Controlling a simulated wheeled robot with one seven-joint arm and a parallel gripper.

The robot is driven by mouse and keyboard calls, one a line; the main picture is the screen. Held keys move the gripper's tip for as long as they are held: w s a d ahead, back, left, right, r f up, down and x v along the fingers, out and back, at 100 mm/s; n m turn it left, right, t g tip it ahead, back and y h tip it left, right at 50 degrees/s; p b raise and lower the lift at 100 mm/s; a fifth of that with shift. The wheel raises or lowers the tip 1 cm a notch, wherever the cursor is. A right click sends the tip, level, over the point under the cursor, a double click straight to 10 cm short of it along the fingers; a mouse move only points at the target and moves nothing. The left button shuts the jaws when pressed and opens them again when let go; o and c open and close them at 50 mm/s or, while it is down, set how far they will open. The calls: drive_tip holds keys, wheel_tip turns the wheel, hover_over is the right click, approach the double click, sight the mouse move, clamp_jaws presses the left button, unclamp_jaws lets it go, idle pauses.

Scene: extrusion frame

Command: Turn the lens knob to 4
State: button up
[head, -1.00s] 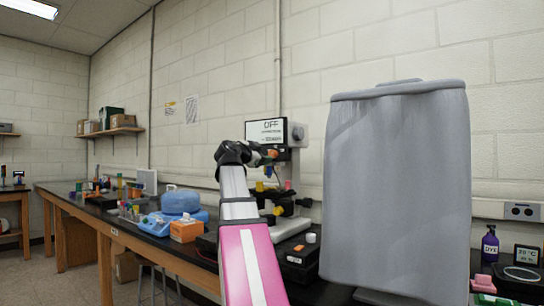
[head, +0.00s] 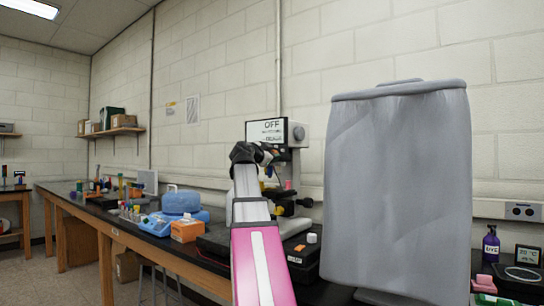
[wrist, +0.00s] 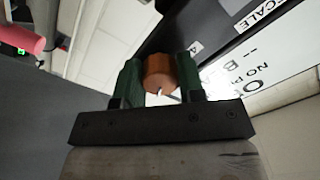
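A copper-orange knob (wrist: 159,70) shows in the wrist view between the two green fingers of my gripper (wrist: 160,78). The fingers sit against both its sides. A small white mark shows on the knob's near edge. A "4" label (wrist: 196,47) is on the panel to the right of the knob. In the head view my gripper (head: 264,153) is at the microscope-like device (head: 292,168) on the bench, and it hides the knob there.
The device's white screen (head: 266,131) reads "OFF" on its top line, with a grey round knob (head: 298,132) to its right. A large grey cover (head: 396,190) stands close on the right. A blue centrifuge (head: 181,203) and orange box (head: 186,231) sit to the left.

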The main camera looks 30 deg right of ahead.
drive_tip(key=shift+n, duration=0.3)
drive_tip(key=n, duration=0.5)
drive_tip(key=shift+s, duration=0.1)
drive_tip(key=n, duration=0.6)
drive_tip(key=shift+n, duration=0.3)
drive_tip(key=n, duration=1.1)
drive_tip(key=shift+n, duration=0.4)
drive_tip(key=o, duration=0.9)
